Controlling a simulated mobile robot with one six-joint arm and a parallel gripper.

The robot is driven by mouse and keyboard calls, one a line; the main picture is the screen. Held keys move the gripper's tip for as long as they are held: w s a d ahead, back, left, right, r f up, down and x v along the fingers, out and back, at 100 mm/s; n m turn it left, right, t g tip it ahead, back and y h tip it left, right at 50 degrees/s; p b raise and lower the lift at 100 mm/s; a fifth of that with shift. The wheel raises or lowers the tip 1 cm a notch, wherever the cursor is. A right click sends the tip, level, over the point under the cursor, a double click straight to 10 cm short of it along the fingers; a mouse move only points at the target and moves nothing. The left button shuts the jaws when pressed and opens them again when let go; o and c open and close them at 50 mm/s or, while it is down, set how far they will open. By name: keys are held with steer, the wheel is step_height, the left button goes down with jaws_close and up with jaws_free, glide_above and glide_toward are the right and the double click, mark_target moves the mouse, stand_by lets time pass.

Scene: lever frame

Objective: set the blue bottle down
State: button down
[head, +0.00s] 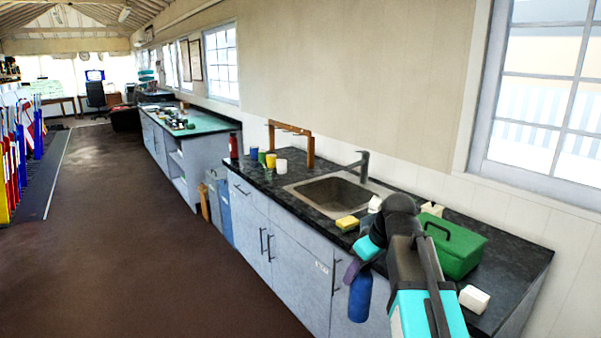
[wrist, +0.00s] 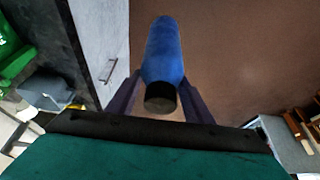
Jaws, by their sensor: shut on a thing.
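The blue bottle (head: 360,297) hangs below my gripper (head: 352,270) in the head view, in front of the cabinet doors and beyond the counter's front edge. In the wrist view the blue bottle (wrist: 163,55) lies between the two dark fingers of my gripper (wrist: 160,97), its black cap towards the camera. My gripper is shut on it. Brown floor shows behind and below the bottle in the wrist view, so it is held in the air. The dark countertop (head: 318,201) is beside it. My arm hides part of the counter.
On the counter are a sink (head: 335,194), a yellow sponge (head: 347,222), a green box (head: 456,248), a white block (head: 474,298), and several cups, including a yellow one (head: 270,161). A wooden rack (head: 311,150) stands behind the cups. The floor (head: 150,230) in front is open.

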mark_target(366, 277)
steer(key=m, duration=0.2)
steer(key=m+h, duration=0.1)
steer(key=m, duration=0.1)
steer(key=shift+d+f+t+h, duration=0.2)
steer(key=shift+t+h, duration=0.1)
steer(key=shift+t, duration=0.1)
steer(key=shift+w+d+r+m+h, duration=0.15)
steer(key=shift+w+m+h, duration=0.1)
steer(key=shift+m, duration=0.35)
steer(key=shift+w+d+f+m+h, duration=0.1)
steer(key=shift+w+m+h, duration=0.1)
steer(key=shift+m, duration=0.4)
steer(key=shift+r+m, duration=0.1)
steer(key=shift+m, duration=0.4)
steer(key=shift+s+d, duration=0.2)
steer(key=shift+s, duration=1.65)
